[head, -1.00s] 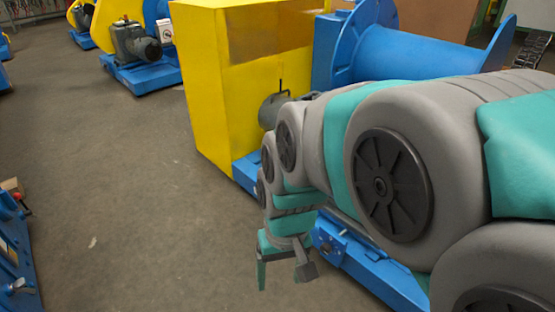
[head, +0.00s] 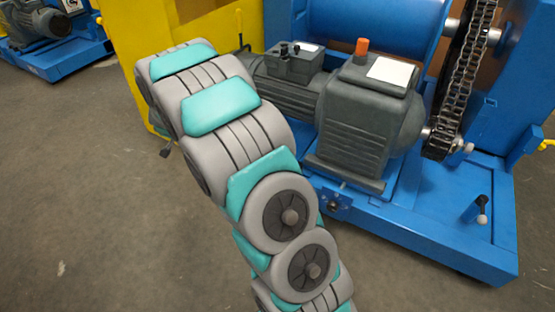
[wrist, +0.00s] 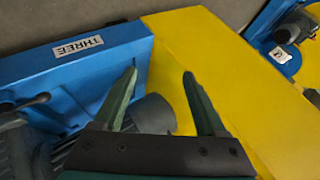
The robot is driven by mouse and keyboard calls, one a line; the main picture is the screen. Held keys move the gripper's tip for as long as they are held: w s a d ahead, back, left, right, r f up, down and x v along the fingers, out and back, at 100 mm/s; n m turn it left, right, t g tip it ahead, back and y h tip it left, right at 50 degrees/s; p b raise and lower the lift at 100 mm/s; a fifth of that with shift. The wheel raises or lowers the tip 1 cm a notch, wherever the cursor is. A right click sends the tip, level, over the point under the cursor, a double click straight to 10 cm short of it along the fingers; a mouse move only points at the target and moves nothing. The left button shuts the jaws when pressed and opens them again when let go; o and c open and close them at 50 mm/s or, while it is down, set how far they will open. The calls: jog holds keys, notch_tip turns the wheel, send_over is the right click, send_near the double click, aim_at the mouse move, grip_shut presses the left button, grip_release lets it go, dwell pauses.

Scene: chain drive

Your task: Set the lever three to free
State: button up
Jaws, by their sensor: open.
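A label reading THREE (wrist: 78,47) is on a blue panel of the machine in the wrist view. A small lever with a pale knob (head: 482,217) stands on the blue base at the right of the head view. I cannot read a label by it, so I cannot tell whether it is lever three. My gripper (wrist: 160,75) is open and empty, its two fingers apart over the seam of the blue panel and the yellow housing. In the head view my arm hides most of the gripper.
A grey motor and gearbox (head: 358,115) with an orange cap sit on the blue base (head: 425,225). A chain (head: 465,85) runs at their right. The yellow housing (head: 115,30) is behind my arm. Bare floor (head: 70,190) lies at the left and front.

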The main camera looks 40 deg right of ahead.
jog(key=w+d+f+m+g+h+b, duration=0.1)
jog(key=d+f+m+h+b, duration=0.1)
jog(key=d+f+m+h, duration=0.9)
jog(key=s+d+f+m+g+h+b, duration=0.15)
jog(key=s+d+f+g+h, duration=0.3)
jog(key=s+d+f, duration=0.8)
jog(key=shift+y, duration=0.35)
jog(key=shift+w+d+r, duration=0.1)
jog(key=shift+w+d, duration=0.2)
jog(key=shift+d, duration=0.95)
jog(key=shift+w+d, duration=0.3)
jog(key=shift+d, duration=0.95)
jog(key=shift+w+d+r, duration=0.1)
jog(key=shift+w+d, duration=0.2)
jog(key=shift+d, duration=0.95)
grip_shut()
jog(key=shift+f, duration=0.1)
